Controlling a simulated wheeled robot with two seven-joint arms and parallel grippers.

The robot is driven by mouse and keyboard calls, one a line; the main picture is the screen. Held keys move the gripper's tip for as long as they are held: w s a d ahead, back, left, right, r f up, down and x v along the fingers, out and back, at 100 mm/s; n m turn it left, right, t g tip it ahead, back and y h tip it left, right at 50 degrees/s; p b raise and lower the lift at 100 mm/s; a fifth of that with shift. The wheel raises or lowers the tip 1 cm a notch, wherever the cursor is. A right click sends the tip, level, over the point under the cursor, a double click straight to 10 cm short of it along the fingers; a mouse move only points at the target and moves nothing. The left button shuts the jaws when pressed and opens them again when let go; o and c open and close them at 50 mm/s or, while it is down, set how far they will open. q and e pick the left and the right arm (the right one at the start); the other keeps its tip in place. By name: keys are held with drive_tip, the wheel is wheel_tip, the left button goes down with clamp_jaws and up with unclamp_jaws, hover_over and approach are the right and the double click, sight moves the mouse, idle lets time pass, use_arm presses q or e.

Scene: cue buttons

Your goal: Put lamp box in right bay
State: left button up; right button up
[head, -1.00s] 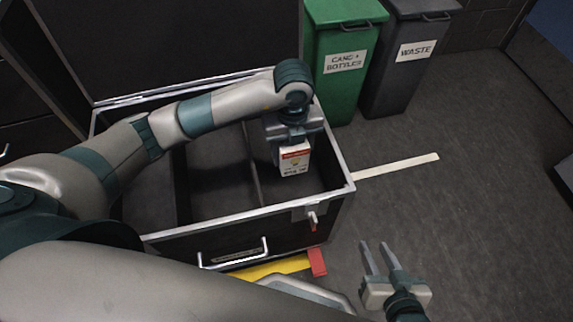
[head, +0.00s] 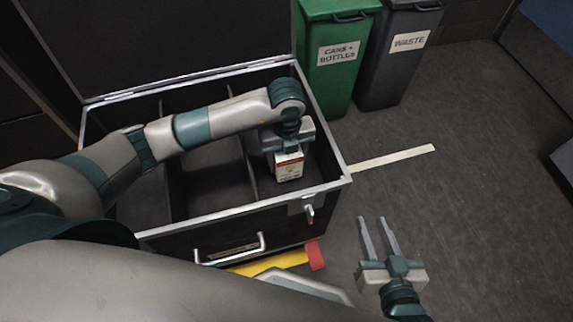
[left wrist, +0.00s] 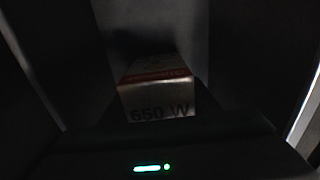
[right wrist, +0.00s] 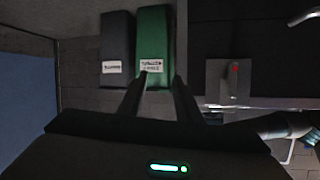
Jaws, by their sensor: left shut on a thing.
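The lamp box (head: 289,168), a small white carton with a red band, is in my left gripper (head: 288,152), which is shut on it. In the left wrist view the lamp box (left wrist: 157,90) shows "650 W" on its near face. The box hangs upright inside the right bay (head: 264,187) of the open black case, right of the divider (head: 249,165). I cannot tell whether it touches the bay floor. My right gripper (head: 379,236) is open and empty, out over the floor to the right of the case.
The case (head: 190,236) has a raised lid (head: 170,40) at the back and a metal rim. A green cans and bottles bin (head: 330,85) and a grey waste bin (head: 398,75) stand behind it to the right. A pale floor strip (head: 395,158) lies right of the case.

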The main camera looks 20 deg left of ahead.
sight(287, 159)
use_arm(q)
wheel_tip(287, 159, down, 2)
drive_tip(key=shift+f, duration=0.5)
use_arm(e)
drive_tip(key=shift+w+a+r+t, duration=0.2)
drive_tip(key=shift+r+t, duration=0.1)
drive_tip(key=shift+r, duration=0.15)
drive_tip(key=shift+w+a+r+t, duration=0.15)
drive_tip(key=shift+r+t, duration=0.15)
drive_tip(key=shift+r, duration=0.15)
use_arm(q)
drive_tip(key=shift+f, duration=0.1)
use_arm(e)
drive_tip(key=shift+r+y, duration=0.1)
drive_tip(key=shift+y, duration=0.2)
use_arm(q)
drive_tip(key=o, duration=1.1)
drive_tip(key=shift+c, duration=0.2)
use_arm(e)
drive_tip(key=shift+w+r, duration=0.1)
drive_tip(key=shift+r, duration=0.05)
